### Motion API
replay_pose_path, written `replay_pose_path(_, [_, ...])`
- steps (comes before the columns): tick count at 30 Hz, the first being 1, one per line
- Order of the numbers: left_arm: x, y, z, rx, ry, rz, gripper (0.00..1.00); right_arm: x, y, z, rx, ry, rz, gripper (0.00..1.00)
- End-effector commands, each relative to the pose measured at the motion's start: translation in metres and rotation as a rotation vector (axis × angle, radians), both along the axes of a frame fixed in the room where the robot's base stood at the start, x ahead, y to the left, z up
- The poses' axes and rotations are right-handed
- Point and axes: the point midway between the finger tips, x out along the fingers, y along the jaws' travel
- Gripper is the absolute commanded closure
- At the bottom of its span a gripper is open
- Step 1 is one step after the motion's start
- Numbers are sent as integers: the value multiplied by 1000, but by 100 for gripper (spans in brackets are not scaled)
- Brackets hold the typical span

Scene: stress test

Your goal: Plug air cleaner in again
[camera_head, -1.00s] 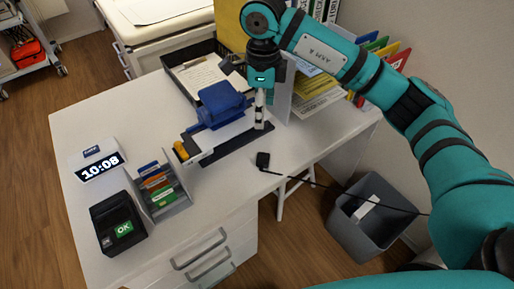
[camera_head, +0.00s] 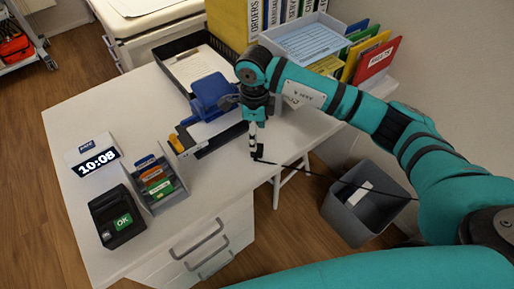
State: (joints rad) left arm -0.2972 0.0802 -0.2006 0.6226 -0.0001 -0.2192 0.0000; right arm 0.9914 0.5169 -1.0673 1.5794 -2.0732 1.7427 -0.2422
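A small black plug (camera_head: 258,155) is at the front right edge of the white desk. Its thin black cord (camera_head: 320,174) runs right, off the desk and across the bin. My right gripper (camera_head: 255,149) points down at the plug, its fingertips at or around it. The view is too small to tell whether the fingers are closed on the plug, and the gripper partly hides it. My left gripper is not in view. I see no air cleaner and no socket that I can make out.
The white desk (camera_head: 78,123) holds a blue hole punch (camera_head: 212,91), a card rack (camera_head: 160,184), a black OK terminal (camera_head: 117,217) and a clock (camera_head: 97,161). A paper tray (camera_head: 306,41) and file folders stand behind my arm. A grey bin (camera_head: 364,207) stands on the floor at right.

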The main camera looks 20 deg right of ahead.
Motion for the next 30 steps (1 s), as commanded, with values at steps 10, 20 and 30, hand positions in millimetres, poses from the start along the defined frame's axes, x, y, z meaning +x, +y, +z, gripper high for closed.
replay_pose_path(10, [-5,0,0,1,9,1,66,0,0,-4,0,0,0,35])
replay_pose_path(20, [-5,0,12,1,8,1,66,-9,2,-41,0,4,-1,35])
replay_pose_path(30, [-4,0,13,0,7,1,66,-7,3,-56,1,0,1,35])
